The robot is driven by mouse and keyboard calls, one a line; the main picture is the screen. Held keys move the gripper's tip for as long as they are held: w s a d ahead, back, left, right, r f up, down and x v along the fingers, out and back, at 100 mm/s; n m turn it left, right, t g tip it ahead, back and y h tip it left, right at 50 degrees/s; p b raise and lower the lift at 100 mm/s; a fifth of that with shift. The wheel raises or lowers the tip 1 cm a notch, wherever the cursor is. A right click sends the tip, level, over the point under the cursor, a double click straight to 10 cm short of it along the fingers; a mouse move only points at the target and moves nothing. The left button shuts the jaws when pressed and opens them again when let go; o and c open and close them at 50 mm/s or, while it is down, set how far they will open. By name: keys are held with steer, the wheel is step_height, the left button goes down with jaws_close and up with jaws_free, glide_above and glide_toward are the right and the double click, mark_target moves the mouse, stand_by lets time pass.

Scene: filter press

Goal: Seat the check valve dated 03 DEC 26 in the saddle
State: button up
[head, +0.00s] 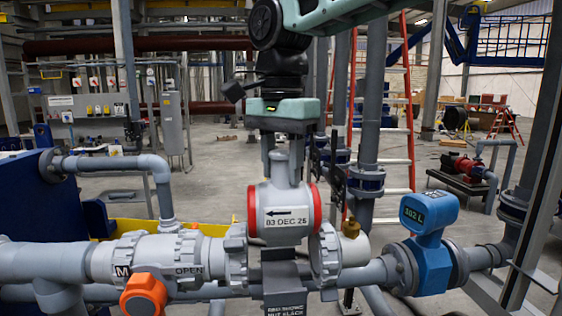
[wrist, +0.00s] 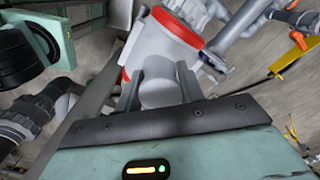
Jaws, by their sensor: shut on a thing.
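My gripper (head: 290,168) is shut on the top boss of a grey check valve (head: 283,196) with a red ring at each end. Its label reads 03 DEC 26, with an arrow pointing left. The valve hangs upright, its body higher than the pipe line, over the gap between two grey union nuts (head: 236,255) (head: 326,256). The dark grey saddle (head: 284,272) is below it in the gap; I cannot tell whether they touch. The wrist view shows the valve (wrist: 160,52) between my fingers (wrist: 160,90); the saddle cannot be made out there.
An orange-handled valve (head: 144,295) marked OPEN is on the left pipe. A tag (head: 286,303) hangs below the saddle, partly legible.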

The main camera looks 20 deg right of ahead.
steer(key=shift+f+b, duration=2.65)
steer(key=shift+f, duration=1.65)
steer(key=o, duration=1.1)
step_height(320, 180, up, 18)
steer(key=shift+f, duration=0.25)
